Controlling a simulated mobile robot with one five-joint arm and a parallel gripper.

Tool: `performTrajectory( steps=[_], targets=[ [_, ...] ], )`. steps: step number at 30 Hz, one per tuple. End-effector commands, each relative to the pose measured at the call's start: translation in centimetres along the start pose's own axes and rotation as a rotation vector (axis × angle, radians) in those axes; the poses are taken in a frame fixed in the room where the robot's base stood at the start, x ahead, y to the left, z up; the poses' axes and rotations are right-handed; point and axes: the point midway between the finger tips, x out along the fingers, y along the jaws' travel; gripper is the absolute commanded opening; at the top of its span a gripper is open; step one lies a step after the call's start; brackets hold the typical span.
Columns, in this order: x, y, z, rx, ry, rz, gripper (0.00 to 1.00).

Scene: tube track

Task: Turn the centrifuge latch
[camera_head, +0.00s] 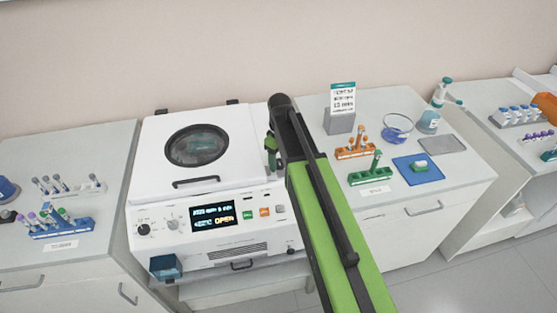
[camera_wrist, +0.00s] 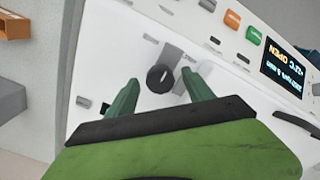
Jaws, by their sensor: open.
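The white centrifuge (camera_head: 160,155) stands in the middle of the head view. Its lid, with a round dark window (camera_head: 197,146), looks down, and its display (camera_head: 212,216) reads OPEN. The latch, a round black knob (camera_wrist: 160,78) with a grey piece behind it, is on the white top surface beside the lid in the wrist view. My arm hides it in the head view. My gripper (camera_wrist: 160,80) is open, with one green finger on each side of the knob. I cannot tell whether the fingers touch it. One finger shows beside the lid in the head view (camera_head: 271,150).
The lid handle (camera_head: 196,181) is at the lid's front edge. A blue tube rack (camera_head: 62,229) is on the left counter.

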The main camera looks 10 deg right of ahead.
Motion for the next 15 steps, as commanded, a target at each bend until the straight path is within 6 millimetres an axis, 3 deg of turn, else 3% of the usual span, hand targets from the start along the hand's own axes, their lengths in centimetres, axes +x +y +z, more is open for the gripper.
performTrajectory(
  steps=[8, 15],
  targets=[
    [-3.6, 0.0, 0.0, 0.0, 0.0, 0.0, 0.61],
    [-9.1, 0.0, 0.0, 0.0, 0.0, 0.0, 0.61]
  ],
)
